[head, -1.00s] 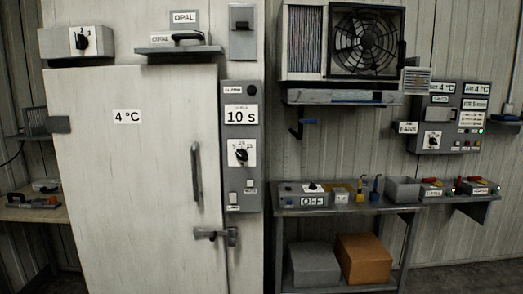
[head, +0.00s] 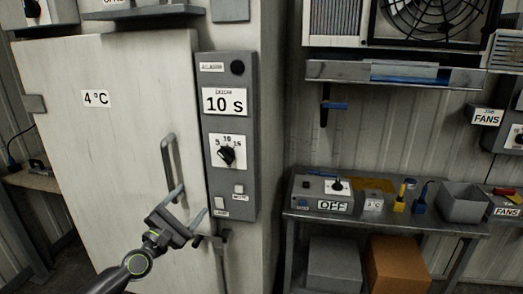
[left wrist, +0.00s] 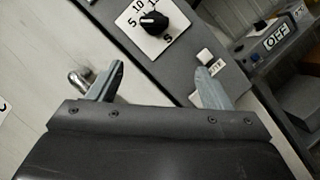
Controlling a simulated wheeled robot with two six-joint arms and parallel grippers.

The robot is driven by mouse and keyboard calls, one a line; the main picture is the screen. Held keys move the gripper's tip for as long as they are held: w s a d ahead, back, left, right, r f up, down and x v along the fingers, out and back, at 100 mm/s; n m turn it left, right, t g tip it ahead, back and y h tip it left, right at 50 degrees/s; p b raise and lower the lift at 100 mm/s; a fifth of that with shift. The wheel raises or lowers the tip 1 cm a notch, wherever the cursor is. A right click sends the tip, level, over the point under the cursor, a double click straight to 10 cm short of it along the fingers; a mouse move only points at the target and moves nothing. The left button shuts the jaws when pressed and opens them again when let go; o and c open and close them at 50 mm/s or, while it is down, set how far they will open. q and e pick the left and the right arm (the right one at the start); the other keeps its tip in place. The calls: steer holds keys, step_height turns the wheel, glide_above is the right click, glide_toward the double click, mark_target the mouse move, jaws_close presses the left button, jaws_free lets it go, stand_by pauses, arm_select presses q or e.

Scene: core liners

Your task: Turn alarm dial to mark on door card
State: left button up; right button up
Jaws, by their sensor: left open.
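The alarm dial (head: 227,155) is a black knob on a white plate marked 5, 10, 15, on the grey alarm panel (head: 246,130). I cannot tell surely where it points. It also shows at the top of the left wrist view (left wrist: 153,21). A card above it reads 10 s (head: 223,102). The door card (head: 96,98) on the pale door reads 4 °C. My left gripper (head: 189,203) is open and empty, below and left of the dial, near the door handle. In the left wrist view its fingers (left wrist: 159,70) are apart, short of the dial.
The vertical door handle (head: 171,165) is close beside my left gripper. Small buttons (head: 220,204) sit low on the panel. At right stands a table with an OFF box (head: 312,192) and a grey bin (head: 464,204); two boxes lie below.

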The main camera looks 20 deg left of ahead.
arm_select(q)
steer(key=d+r, duration=0.1)
steer(key=r, duration=0.1)
steer(key=p, duration=0.2)
glide_toward(224, 158)
steer(key=w, duration=0.4)
steer(key=shift+n, duration=0.3)
steer(key=shift+r+b+x, duration=0.2)
steer(key=shift+b+x, duration=0.2)
steer(key=shift+x, duration=1.15)
steer(key=shift+r+b+x, duration=0.2)
steer(key=shift+b+x, duration=0.15)
steer(key=shift+x, duration=1.25)
arm_select(e)
steer(key=shift+s+d+r, duration=0.25)
steer(key=shift+s+r, duration=0.25)
arm_select(q)
steer(key=shift+s+d, duration=0.1)
steer(key=c, duration=1)
